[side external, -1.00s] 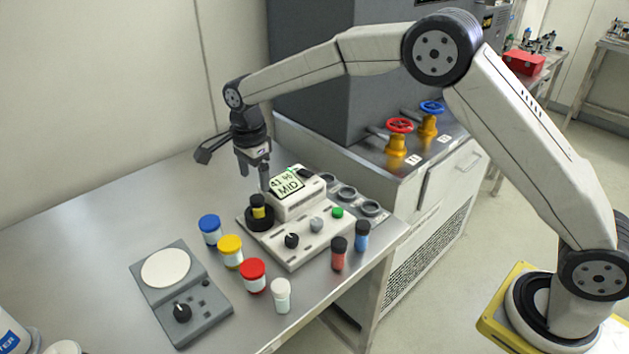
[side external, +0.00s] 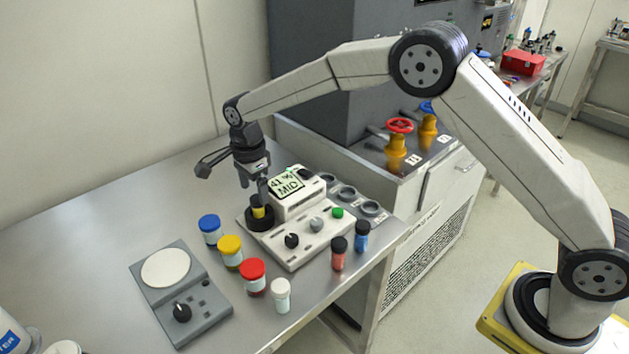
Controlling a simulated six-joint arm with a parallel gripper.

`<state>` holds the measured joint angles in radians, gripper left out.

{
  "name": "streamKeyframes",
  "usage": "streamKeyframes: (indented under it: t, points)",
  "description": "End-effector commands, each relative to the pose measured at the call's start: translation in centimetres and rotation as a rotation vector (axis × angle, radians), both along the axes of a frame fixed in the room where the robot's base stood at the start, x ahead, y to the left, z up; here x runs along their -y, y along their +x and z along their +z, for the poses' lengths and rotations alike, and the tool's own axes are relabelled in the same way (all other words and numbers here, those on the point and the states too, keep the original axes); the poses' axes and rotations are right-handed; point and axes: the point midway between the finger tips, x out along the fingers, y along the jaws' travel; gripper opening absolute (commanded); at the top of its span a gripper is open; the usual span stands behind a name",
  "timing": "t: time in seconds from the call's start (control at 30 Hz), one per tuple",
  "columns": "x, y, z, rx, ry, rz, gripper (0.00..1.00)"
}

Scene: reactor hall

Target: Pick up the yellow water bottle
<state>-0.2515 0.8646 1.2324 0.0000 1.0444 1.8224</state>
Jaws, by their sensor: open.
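A small bottle with yellow contents (side external: 258,212) stands upright in the round black holder (side external: 257,225) at the left end of a white instrument. Its black cap is largely hidden by my gripper (side external: 254,191). My gripper is open and points down, with its fingers at the height of the cap. I cannot tell whether they touch it. A white jar with a yellow lid (side external: 230,252) also stands on the table, in front and to the left of the instrument, apart from my gripper.
The white instrument (side external: 320,235) has a raised display (side external: 288,184) close to my gripper's right. Jars with blue (side external: 210,229), red (side external: 253,276) and white lids (side external: 281,295), plus red (side external: 338,254) and blue bottles (side external: 362,237), stand nearby. The table's left back is clear.

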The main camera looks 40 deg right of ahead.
Motion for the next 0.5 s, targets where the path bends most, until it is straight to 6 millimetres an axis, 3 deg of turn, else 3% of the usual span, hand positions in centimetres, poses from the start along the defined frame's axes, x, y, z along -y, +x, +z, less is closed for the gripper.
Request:
streamKeyframes:
  t: [0.3,0.5]
  points:
    - [0.1,-0.1,-3.6,-0.003,0.001,0.001,0.88]
    - [0.1,-0.1,-4.5,0.0,0.002,0.001,0.88]
